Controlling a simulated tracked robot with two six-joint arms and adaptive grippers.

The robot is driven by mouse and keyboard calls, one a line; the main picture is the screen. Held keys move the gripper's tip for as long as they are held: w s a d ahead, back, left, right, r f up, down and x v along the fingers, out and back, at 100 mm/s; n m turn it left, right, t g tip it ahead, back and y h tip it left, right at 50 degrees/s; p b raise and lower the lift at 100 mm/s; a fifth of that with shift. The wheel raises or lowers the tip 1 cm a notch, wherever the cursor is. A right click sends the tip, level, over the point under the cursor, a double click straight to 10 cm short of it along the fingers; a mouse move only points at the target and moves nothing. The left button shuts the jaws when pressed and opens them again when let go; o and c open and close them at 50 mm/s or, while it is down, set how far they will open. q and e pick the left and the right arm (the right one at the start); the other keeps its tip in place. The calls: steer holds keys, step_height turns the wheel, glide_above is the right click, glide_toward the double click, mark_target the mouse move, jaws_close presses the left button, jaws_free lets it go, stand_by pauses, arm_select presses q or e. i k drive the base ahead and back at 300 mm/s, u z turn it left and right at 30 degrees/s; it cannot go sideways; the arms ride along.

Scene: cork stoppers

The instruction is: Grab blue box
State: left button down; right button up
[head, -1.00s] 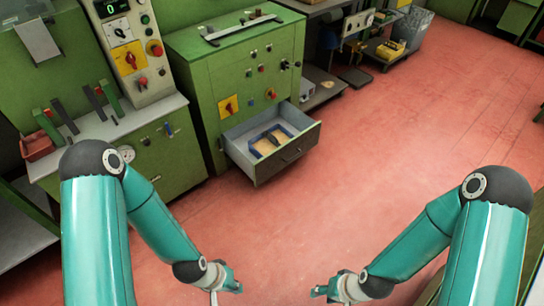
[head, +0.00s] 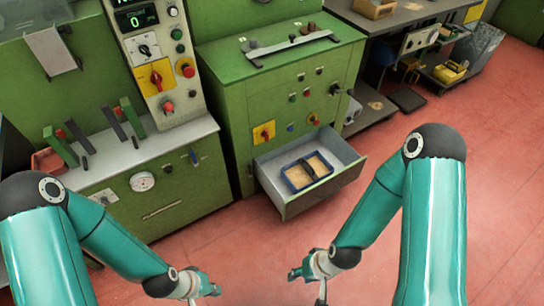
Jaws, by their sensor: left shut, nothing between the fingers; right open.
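A blue box (head: 289,182) sits inside the open grey drawer (head: 345,155) of a green cabinet (head: 225,97). It has tan contents in two sections and a dark divider or handle across its middle. My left gripper (head: 213,289) is low at the bottom of the head view, left of and nearer than the drawer, shut and empty. My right gripper (head: 296,274) is below the drawer in the picture, apart from the box, open and empty.
The drawer's front panel and walls surround the box. A control panel (head: 198,92) and a bench (head: 110,160) with green and dark upright bars stand to the left. A dark shelf table (head: 405,14) stands at the back right. Red floor (head: 400,120) is clear on the right.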

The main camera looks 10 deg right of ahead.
mark_target(298, 175)
steer(key=u, duration=0.15)
steer(key=i, duration=1.25)
steer(key=z, duration=0.15)
